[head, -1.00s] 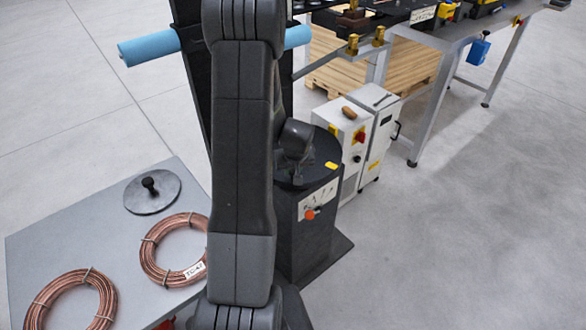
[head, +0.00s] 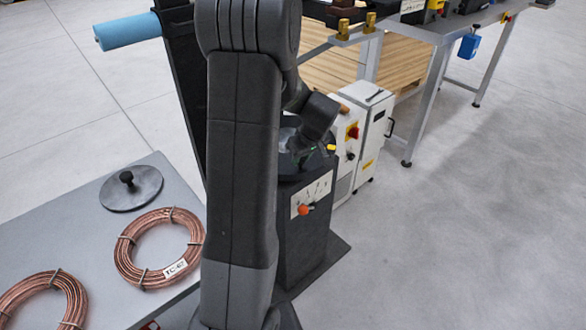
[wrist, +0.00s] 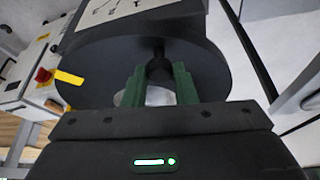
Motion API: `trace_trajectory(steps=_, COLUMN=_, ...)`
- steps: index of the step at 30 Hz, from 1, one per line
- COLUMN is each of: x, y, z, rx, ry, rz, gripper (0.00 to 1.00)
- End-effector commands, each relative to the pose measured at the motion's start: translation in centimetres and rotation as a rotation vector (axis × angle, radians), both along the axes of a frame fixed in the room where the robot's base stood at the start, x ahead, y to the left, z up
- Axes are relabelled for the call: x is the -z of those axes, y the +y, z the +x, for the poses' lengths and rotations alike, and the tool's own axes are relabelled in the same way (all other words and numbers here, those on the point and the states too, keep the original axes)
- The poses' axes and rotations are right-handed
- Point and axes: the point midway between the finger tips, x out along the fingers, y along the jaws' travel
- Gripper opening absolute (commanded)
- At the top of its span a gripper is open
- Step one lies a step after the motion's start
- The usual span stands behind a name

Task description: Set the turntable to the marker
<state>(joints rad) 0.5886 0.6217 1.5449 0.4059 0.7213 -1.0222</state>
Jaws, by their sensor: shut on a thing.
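The turntable is a dark round disc (wrist: 100,62) on top of a dark pedestal (head: 302,235). In the wrist view a black knob (wrist: 158,70) on the disc stands between the green fingers of my gripper (wrist: 159,88), which is shut on it. A yellow marker (wrist: 68,77) shows at the disc's rim, left of the knob; the head view shows the yellow (head: 331,148) just right of my gripper (head: 298,152). My arm hides the left part of the turntable in the head view. A panel with a scale (head: 312,193) and an orange-red knob is on the pedestal's front.
A grey table (head: 60,215) at left holds copper coils (head: 158,248) and a round plate with a black knob (head: 131,188). White cabinets (head: 372,130) stand close behind the pedestal. A metal workbench (head: 435,85) is beyond. The floor at right is clear.

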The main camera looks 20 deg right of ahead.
Motion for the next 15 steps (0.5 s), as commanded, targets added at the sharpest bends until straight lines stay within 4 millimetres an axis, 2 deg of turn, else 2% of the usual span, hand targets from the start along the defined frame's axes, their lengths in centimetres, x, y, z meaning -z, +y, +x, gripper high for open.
trace_trajectory(steps=1, x=0.6, y=-0.8, z=0.0, rx=-0.029, ry=-0.002, rz=-0.002, gripper=0.0)
trace_trajectory(steps=15, x=0.1, y=-7.0, z=1.0, rx=-0.459, ry=0.0, rz=0.0, gripper=0.0)
